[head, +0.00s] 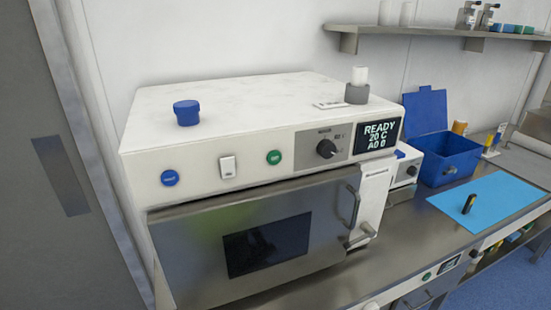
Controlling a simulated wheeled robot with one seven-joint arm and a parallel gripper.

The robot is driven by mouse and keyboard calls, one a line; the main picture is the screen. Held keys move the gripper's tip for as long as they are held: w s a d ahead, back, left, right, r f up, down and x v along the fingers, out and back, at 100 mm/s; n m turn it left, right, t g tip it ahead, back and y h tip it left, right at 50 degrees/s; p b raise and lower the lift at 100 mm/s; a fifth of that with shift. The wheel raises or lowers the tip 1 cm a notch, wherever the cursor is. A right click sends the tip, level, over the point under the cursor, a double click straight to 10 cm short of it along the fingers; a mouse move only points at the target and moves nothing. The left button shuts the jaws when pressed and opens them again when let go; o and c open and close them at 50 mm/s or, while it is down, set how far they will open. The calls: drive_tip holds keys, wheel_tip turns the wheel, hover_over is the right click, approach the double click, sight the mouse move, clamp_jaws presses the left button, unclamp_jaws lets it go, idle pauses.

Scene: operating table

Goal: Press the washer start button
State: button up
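A white box-shaped machine (245,150), which looks like the washer, fills the middle of the head view. Its steel front door (190,255) has a dark window and looks shut. On its front panel, from left to right, are a round blue button (170,178), a white rocker switch (227,166), a round green button (274,157) and a black knob (327,149). The lettering on both buttons is too small to read surely, so I cannot tell which is start. A display (379,135) reads "READY 20 C A0 0". My gripper is not in view.
A blue cap-like item (187,113) and a grey-and-white cylinder (357,88) stand on the machine. Door handles (352,207) stick out at its right. An open blue box (446,158) and blue mat (490,200) lie on the steel counter. A shelf (440,31) hangs behind.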

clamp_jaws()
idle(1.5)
